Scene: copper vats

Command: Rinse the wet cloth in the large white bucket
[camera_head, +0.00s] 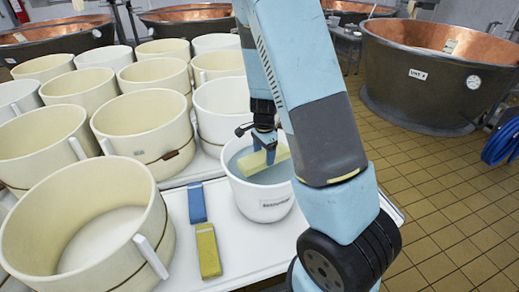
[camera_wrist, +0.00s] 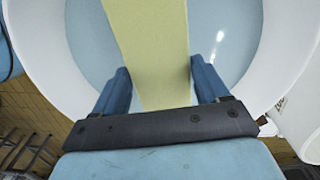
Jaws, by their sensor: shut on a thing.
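The wet cloth (camera_head: 280,152) looks like a flat pale-yellow strip. My gripper (camera_head: 265,157) is shut on it and holds it inside the mouth of the white bucket (camera_head: 262,205). In the wrist view the cloth (camera_wrist: 152,50) runs between the two blue fingers, away from the palm. The bucket holds pale blue water, and its rim (camera_wrist: 35,60) curves around the cloth in the wrist view. I cannot tell how much of the cloth is under the water. The bucket has a dark-lettered label and stands on the white table.
A blue block-like piece (camera_head: 197,203) and a yellow one (camera_head: 208,250) lie on the white table (camera_head: 180,245) left of the bucket. Several cream tubs (camera_head: 150,130) crowd the left side. A copper vat (camera_head: 420,85) stands at the right beyond open tiled floor (camera_head: 430,190).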

